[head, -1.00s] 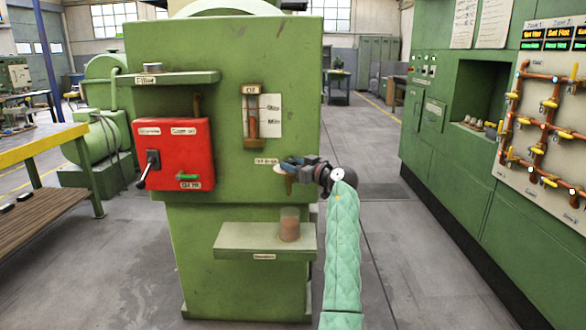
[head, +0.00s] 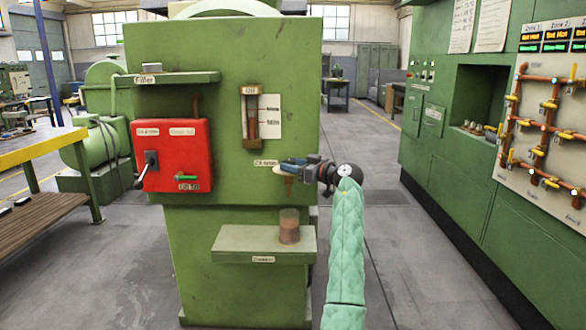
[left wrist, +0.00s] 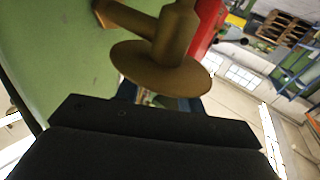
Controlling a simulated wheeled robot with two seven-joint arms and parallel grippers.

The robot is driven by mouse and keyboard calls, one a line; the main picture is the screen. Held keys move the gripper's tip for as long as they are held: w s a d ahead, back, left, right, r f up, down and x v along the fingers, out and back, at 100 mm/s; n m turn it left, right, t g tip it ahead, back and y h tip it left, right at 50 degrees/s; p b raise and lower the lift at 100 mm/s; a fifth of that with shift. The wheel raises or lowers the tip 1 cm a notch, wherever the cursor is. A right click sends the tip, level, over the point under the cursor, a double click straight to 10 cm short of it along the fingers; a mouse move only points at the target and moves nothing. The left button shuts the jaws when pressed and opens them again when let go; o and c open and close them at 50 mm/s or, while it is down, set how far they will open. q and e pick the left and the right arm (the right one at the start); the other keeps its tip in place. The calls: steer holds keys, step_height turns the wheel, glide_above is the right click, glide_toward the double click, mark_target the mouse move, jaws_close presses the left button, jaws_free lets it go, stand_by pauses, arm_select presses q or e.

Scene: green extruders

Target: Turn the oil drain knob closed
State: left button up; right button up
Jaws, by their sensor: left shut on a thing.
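The oil drain valve sticks out of the front of the green machine, under a small white label. In the left wrist view the knob's round brass-brown disc (left wrist: 160,70) and stem fill the upper middle, close to the dark gripper body. My left gripper (head: 296,165) is shut on the knob, coming from the right. The fingertips are partly hidden behind the disc in the wrist view. My right gripper is not in view.
A glass beaker (head: 289,226) with brown contents stands on the shelf (head: 240,241) below the valve. A red control box (head: 172,155) and an oil gauge (head: 251,117) are on the machine's front. A green cabinet (head: 455,180) lies right, across clear floor.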

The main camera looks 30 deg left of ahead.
arm_select(q)
steer(key=shift+r+g, duration=0.1)
steer(key=shift+g, duration=0.2)
stand_by(0.4)
steer(key=o, duration=1)
steer(key=shift+c, duration=0.2)
steer(key=shift+d, duration=0.15)
steer(key=d, duration=0.7)
steer(key=shift+d, duration=0.3)
